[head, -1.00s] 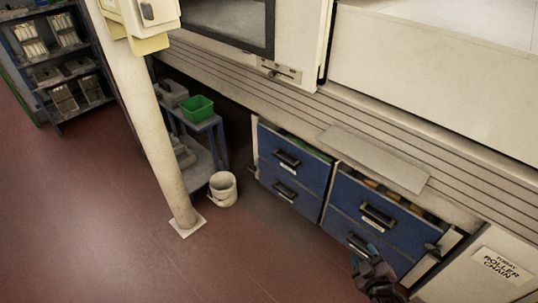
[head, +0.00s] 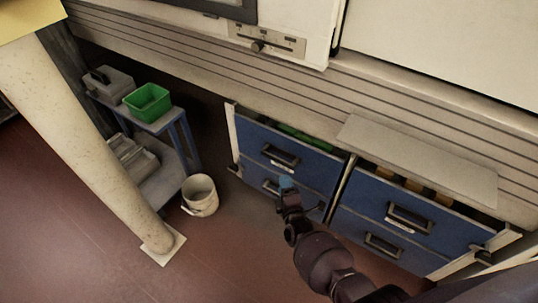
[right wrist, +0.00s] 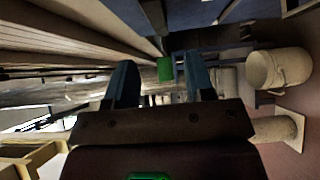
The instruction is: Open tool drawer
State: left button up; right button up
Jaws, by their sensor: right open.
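Blue drawers stand under the slatted bench in two columns, and I cannot tell which is the tool drawer. The upper left drawer (head: 262,139) has a dark handle (head: 279,155), and green things show behind its front. The upper right drawer (head: 372,198) has a dark handle (head: 409,218), and brownish things show behind its front. The lower left drawer (head: 250,170) is partly hidden by my right gripper (head: 286,184). That gripper is open and empty, in front of the left column. Its fingers stand apart in the right wrist view (right wrist: 162,82). My left gripper is not in view.
A cream post (head: 85,140) stands at the left. A white bucket (head: 200,196) sits on the red floor beside a blue cart (head: 172,122) holding a green bin (head: 147,103). A grey plate (head: 420,160) lies on the bench edge above the right drawers.

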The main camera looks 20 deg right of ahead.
aim_at(278, 161)
jog(key=w+b, duration=0.1)
jog(key=w, duration=0.2)
jog(key=w+b, duration=0.1)
jog(key=w, duration=0.2)
jog(key=w+d+b, duration=0.1)
jog(key=w, duration=0.1)
jog(key=shift+w+d+f, duration=0.1)
jog(key=shift+w+f, duration=0.05)
jog(key=shift+w, duration=0.25)
jog(key=shift+w+d+r+b, duration=0.1)
jog(key=shift+w+r+b, duration=0.2)
jog(key=shift+w, duration=0.35)
grip_shut()
